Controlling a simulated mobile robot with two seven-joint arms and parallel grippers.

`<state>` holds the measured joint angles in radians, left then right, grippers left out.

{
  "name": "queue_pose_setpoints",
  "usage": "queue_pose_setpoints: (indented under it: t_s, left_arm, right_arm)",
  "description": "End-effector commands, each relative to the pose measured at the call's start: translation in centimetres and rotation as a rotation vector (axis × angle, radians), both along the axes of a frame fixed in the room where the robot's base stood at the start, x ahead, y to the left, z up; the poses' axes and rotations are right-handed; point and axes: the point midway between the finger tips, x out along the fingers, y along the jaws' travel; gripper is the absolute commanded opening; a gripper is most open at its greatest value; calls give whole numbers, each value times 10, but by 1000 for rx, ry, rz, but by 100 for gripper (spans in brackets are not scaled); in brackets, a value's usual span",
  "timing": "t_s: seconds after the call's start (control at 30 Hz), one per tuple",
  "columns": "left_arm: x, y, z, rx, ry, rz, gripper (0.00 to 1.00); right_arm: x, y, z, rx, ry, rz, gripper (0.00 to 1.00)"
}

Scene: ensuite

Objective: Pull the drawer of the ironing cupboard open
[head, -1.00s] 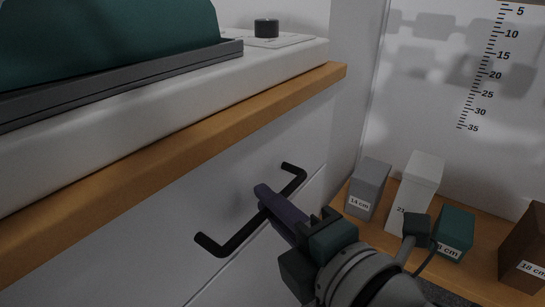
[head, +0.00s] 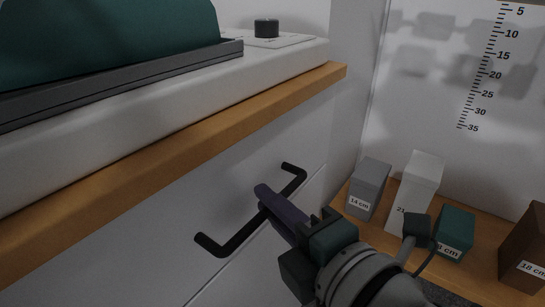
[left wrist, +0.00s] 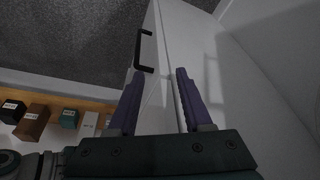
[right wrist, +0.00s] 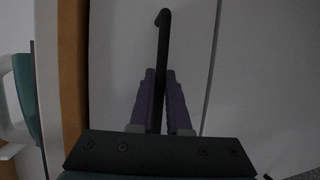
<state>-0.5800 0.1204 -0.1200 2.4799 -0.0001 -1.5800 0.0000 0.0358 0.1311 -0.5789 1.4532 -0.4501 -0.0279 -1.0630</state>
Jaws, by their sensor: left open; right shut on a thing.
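The ironing cupboard has a white front (head: 285,140) under a wooden top edge (head: 200,135). A black bar handle (head: 240,238) is fixed on the white drawer front, above a thin seam line. My right gripper (head: 268,205) is shut on the middle of this handle. In the right wrist view the handle (right wrist: 163,50) runs between the two purple fingers (right wrist: 160,95). My left gripper (left wrist: 158,85) is open and empty. Beyond its fingers the left wrist view shows a black handle (left wrist: 139,50) on a white front. I see no clear gap at the drawer's edge.
A white slab with a dark green object (head: 110,40) and a black knob (head: 266,28) lies on the top. Several labelled blocks, among them a grey one (head: 368,188) and a teal one (head: 455,232), stand on a wooden shelf at right. A scale marks the wall behind.

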Motion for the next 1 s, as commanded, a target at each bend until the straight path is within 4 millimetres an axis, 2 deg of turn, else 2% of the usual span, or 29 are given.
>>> queue_pose_setpoints:
  t_s: [0.47, 0.67, 1.0]
  left_arm:
    - [0, 0, 4, 0, 0, 0, 50]
    - [0, 0, 15, 0, -1, 0, 50]
    - [0, 0, 35, 0, -1, 0, 50]
  right_arm:
    - [-4, -5, 1, 1, -1, 0, 0]
    - [-21, -29, 3, -3, 2, -1, 0]
    - [-65, -89, 2, -2, 3, 0, 0]
